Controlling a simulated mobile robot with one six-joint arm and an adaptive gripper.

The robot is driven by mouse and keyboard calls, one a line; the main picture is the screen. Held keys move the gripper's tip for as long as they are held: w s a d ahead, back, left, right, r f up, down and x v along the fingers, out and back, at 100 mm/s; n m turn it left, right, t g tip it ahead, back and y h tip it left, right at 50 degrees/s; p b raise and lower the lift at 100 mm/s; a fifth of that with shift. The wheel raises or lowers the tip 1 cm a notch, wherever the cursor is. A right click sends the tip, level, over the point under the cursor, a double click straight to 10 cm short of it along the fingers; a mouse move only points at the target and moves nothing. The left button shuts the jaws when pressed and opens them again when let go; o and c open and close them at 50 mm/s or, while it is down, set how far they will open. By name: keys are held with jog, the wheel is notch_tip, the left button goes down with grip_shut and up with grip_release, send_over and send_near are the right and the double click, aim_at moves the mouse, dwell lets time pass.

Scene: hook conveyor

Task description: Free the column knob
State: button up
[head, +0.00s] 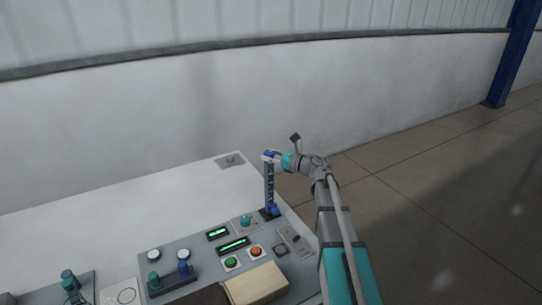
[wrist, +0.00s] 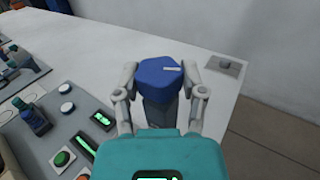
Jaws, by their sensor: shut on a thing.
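The column knob (wrist: 158,72) is a blue, rounded cap with a short white mark pointing right in the wrist view. It sits on top of a slim dark column (head: 269,185) at the right end of the desk in the head view. My gripper (wrist: 160,68) has its two grey fingers on opposite sides of the knob and is shut on it. In the head view my gripper (head: 272,157) reaches the column top from the right and partly hides the knob. The column stands upright on a blue-and-dark base.
The control panel (head: 205,262) below the column carries green displays, a green button (head: 231,263), an orange-red button (head: 256,251) and small levers. The white desk top (head: 130,205) behind is mostly bare. Open floor lies right.

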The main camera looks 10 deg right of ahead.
jog(key=n+g+y, duration=0.1)
jog(key=n+g, duration=0.1)
jog(key=n+g+y, duration=0.1)
jog(key=g, duration=0.2)
jog(key=w+n+g+y, duration=0.1)
jog(key=n+g, duration=0.1)
jog(key=shift+d+n+g+y, duration=0.1)
jog(key=shift+n+g+y, duration=0.2)
jog(key=shift+g, duration=0.1)
jog(key=n+g, duration=0.2)
jog(key=g, duration=0.1)
jog(key=n+g, duration=0.2)
jog(key=g, duration=0.1)
jog(key=shift+s+g, duration=0.2)
jog(key=shift+g, duration=0.1)
jog(key=o, duration=1.2)
jog(key=shift+s, duration=0.1)
jog(key=shift+c, duration=0.2)
jog(key=shift+r+n+g, duration=0.1)
jog(key=shift+n+g, duration=0.2)
